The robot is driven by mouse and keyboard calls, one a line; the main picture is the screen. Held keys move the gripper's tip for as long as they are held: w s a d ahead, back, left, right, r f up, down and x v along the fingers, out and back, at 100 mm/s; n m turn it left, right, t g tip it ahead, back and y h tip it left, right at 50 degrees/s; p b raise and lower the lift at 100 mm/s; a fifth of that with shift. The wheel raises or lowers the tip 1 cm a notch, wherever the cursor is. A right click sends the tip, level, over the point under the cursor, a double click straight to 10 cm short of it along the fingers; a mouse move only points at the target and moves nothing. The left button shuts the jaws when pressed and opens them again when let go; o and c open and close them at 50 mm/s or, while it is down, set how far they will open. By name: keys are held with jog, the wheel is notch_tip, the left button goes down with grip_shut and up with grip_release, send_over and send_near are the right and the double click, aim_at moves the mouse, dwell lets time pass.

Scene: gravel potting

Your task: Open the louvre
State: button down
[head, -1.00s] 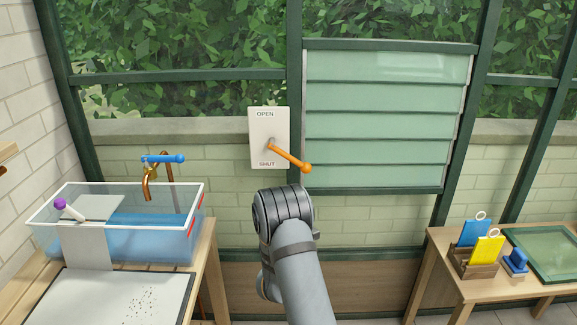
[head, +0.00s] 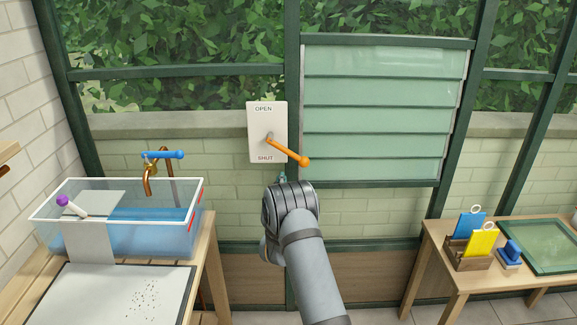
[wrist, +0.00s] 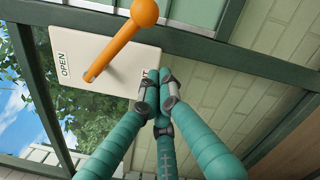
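The louvre (head: 385,115) is a panel of pale green glass slats, lying flat and closed in its frame. To its left, a white plate (head: 257,120) is marked OPEN at the top and SHUT at the bottom. An orange lever (head: 287,150) on the plate slants down to the right, its ball end near the SHUT side. In the wrist view the lever (wrist: 112,50) stands out from the plate, apart from the fingers. My gripper (wrist: 158,77) has its teal fingers drawn together with nothing seen between them, beside the plate's SHUT end. In the head view my wrist mostly hides it below the lever.
A clear water tank (head: 150,235) with a blue-handled tap (head: 163,155) stands at the left. A wooden bench (head: 435,262) at the right holds blue and yellow cards (head: 482,242) and a green-framed pane (head: 550,245). Open room lies between the benches.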

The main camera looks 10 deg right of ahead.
jog(key=shift+w+d+r+p, duration=0.45)
jog(key=shift+d+r, duration=0.2)
jog(key=shift+r, duration=0.15)
jog(key=shift+w+d+r+p, duration=0.3)
jog(key=shift+w+d+r, duration=0.1)
jog(key=shift+d+r, duration=0.35)
jog(key=shift+a, duration=0.1)
